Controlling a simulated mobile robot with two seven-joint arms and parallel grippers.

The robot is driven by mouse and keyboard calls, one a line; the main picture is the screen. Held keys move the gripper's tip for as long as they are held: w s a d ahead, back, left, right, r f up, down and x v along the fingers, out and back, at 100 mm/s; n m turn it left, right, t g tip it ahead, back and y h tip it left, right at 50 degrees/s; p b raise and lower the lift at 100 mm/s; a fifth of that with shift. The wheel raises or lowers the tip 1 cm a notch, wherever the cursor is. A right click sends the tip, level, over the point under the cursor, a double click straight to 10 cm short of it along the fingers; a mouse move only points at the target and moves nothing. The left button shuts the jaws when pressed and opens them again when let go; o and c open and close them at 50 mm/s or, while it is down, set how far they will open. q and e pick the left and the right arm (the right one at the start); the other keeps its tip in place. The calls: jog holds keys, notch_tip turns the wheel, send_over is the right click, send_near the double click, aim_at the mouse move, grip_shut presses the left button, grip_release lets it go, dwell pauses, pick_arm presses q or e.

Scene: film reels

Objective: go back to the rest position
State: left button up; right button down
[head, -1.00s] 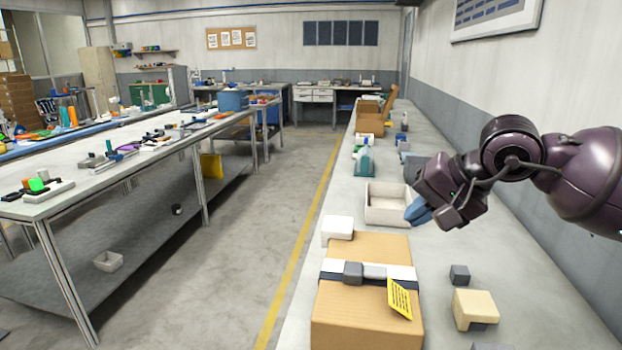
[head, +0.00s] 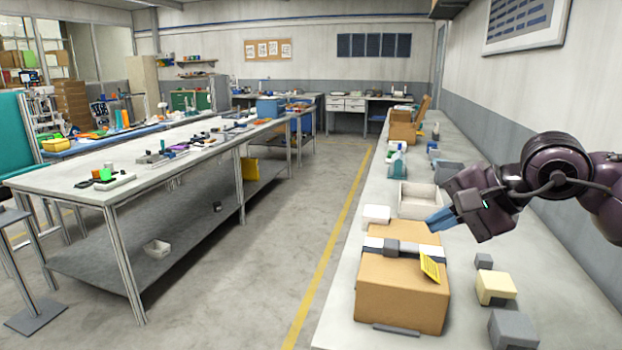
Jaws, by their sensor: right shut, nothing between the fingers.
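My right gripper (head: 441,218) comes in from the right in the head view, with blue fingertips. It is shut and empty, held above the right-hand bench, just behind the cardboard box. The arm behind it is dark purple. My left gripper is not in view.
A cardboard box (head: 398,297) with a strap and yellow label lies on the right bench (head: 345,310). Near it are an open white tray (head: 416,208), a cream block (head: 495,287) and grey blocks (head: 513,328). A long workbench (head: 80,187) stands left. The aisle floor (head: 270,270) is clear.

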jog(key=s+a+r+m+y, duration=0.1)
jog(key=a+r+m+y, duration=0.7)
jog(key=m, duration=0.3)
jog(key=w+d+f+m+t+h, duration=0.3)
jog(key=f+m+t, duration=0.5)
jog(key=m, duration=0.9)
jog(key=w+d+f+m+t+h, duration=0.1)
jog(key=d+f+m+t+h, duration=0.3)
jog(key=f+m, duration=1.05)
jog(key=s+d+f+m+g+h, duration=0.1)
jog(key=s+d+f+m+h, duration=0.15)
jog(key=f+m, duration=0.35)
jog(key=s+d+f+m+h, duration=0.2)
jog(key=s+d+f+m, duration=0.15)
jog(key=f+m, duration=0.3)
jog(key=s+d+f+m+g+h, duration=0.1)
jog(key=s+f+m+g+h, duration=0.1)
jog(key=s+f, duration=0.6)
jog(key=s+d+f+m+g+h+p, duration=0.1)
jog(key=s+f+m+g+h, duration=0.1)
jog(key=s+f+m, duration=0.3)
jog(key=s+f+g, duration=0.1)
jog(key=s+f, duration=0.3)
jog(key=s, duration=0.6)
jog(key=shift+s+d+f+g, duration=0.2)
jog(key=shift+d+g, duration=0.1)
jog(key=shift+d, duration=0.1)
